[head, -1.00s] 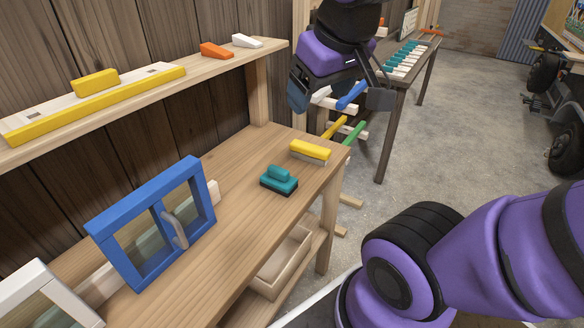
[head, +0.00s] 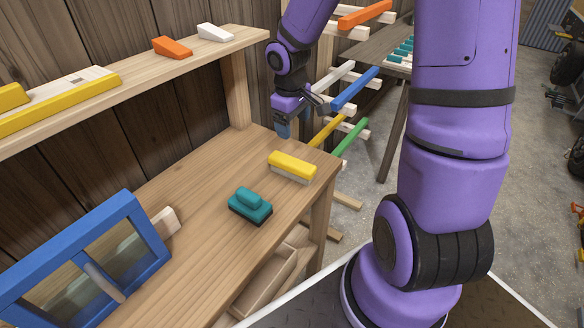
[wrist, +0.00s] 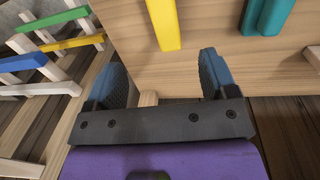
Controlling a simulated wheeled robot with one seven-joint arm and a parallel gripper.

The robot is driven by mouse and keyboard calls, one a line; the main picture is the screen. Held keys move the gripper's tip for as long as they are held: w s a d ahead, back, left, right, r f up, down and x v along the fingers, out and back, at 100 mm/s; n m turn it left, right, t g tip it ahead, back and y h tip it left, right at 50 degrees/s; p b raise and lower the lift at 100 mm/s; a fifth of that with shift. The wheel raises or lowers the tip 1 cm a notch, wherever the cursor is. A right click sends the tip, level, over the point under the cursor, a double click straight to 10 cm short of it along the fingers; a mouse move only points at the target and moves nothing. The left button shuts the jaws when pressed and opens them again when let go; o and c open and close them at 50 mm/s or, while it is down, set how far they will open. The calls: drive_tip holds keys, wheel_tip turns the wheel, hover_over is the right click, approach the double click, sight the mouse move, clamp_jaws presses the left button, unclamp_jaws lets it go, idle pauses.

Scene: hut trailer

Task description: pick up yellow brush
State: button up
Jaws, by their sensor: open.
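The yellow brush (head: 292,165) lies on the wooden workbench (head: 205,195) near its right end, with a pale lower part under its yellow top. In the wrist view the brush (wrist: 164,24) shows at the top centre, cut by the frame edge, beyond my fingertips and roughly in line with the gap between them. My gripper (head: 283,128) is at the bench's back right corner, just behind the brush and apart from it. In the wrist view the two blue fingers of my gripper (wrist: 160,76) are spread with nothing between them.
A teal brush (head: 250,204) stands on the bench near the yellow one. A blue framed window (head: 85,255) is at the left. A shelf (head: 215,54) above holds orange and white wedges. A rack with coloured bars (head: 355,89) stands behind the bench's right end.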

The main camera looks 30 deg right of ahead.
drive_tip(key=y, duration=0.1)
hover_over(292, 161)
drive_tip(key=shift+n, duration=0.4)
drive_tip(key=f, duration=0.6)
drive_tip(key=shift+a, duration=0.4)
wheel_tip(292, 161, down, 6)
drive_tip(key=shift+r, duration=0.2)
drive_tip(key=shift+d+f, duration=0.2)
drive_tip(key=shift+f, duration=1.15)
drive_tip(key=shift+d+f, duration=0.15)
drive_tip(key=shift+f, duration=1.2)
drive_tip(key=shift+c, duration=0.3)
drive_tip(key=c, duration=1)
